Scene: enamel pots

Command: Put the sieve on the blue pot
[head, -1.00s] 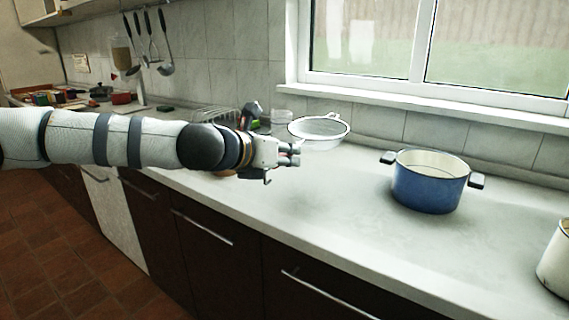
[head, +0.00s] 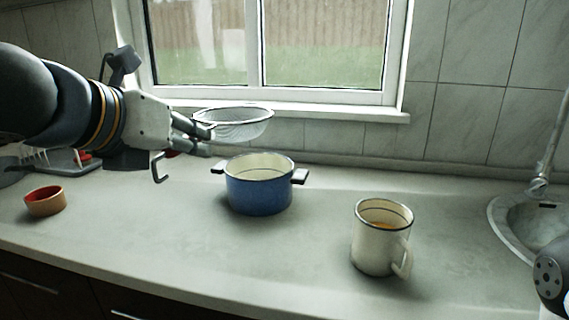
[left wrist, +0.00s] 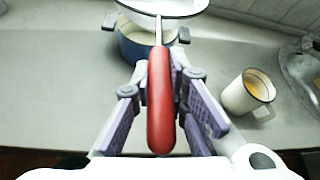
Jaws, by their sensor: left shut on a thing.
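My left gripper (head: 203,132) is shut on the red handle (left wrist: 160,105) of the sieve, which lies between its fingers in the left wrist view. The sieve (head: 238,125) has a round mesh bowl with a light rim and is held in the air, roughly level. The blue pot (head: 258,194) stands upright on the counter, open, with a cream inside and two dark side handles. In the head view the sieve appears above the pot and a little left, with a gap. In the left wrist view the sieve bowl (left wrist: 166,8) hides part of the pot (left wrist: 133,48). My right gripper is not seen.
A cream mug (head: 375,243) with orange-brown contents stands right of the pot on the counter (head: 300,260). A small red-brown bowl (head: 45,203) is at the left. A sink (head: 510,225) is at the right, a window behind. The counter in front of the pot is clear.

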